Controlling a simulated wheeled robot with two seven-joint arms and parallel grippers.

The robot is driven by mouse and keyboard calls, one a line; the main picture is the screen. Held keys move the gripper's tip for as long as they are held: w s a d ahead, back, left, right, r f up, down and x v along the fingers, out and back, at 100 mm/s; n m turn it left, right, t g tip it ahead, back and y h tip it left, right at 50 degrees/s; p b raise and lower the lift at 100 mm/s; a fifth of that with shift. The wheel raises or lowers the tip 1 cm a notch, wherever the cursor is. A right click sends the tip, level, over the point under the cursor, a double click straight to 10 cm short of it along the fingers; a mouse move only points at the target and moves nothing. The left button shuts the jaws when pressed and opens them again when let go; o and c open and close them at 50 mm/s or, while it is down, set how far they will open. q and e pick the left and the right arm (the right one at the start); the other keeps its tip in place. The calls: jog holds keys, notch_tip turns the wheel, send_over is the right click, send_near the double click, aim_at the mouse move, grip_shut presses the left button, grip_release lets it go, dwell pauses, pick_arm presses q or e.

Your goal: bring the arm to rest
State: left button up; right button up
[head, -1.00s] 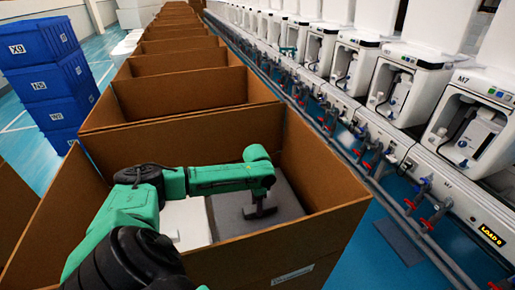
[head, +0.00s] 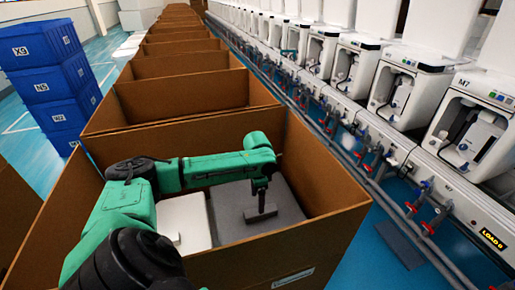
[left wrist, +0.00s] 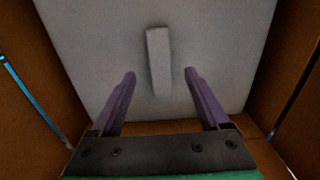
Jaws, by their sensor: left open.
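My left arm (head: 215,168) reaches from the left over the near brown carton (head: 318,165). My left gripper (head: 260,190) points down inside it and is open. Below it is a grey slab (head: 285,205) with a bar-shaped handle (head: 261,213). In the left wrist view, the two purple fingers (left wrist: 160,76) are apart, and the pale bar handle (left wrist: 158,60) shows between and beyond their tips, not gripped. My right gripper is not in view.
A white slab (head: 186,222) lies beside the grey one in the carton. The carton walls stand close around my gripper. More cartons (head: 185,90) run back in a row. Blue crates (head: 50,80) are stacked left.

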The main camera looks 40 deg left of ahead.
pick_arm(q)
notch_tip(320, 180, up, 9)
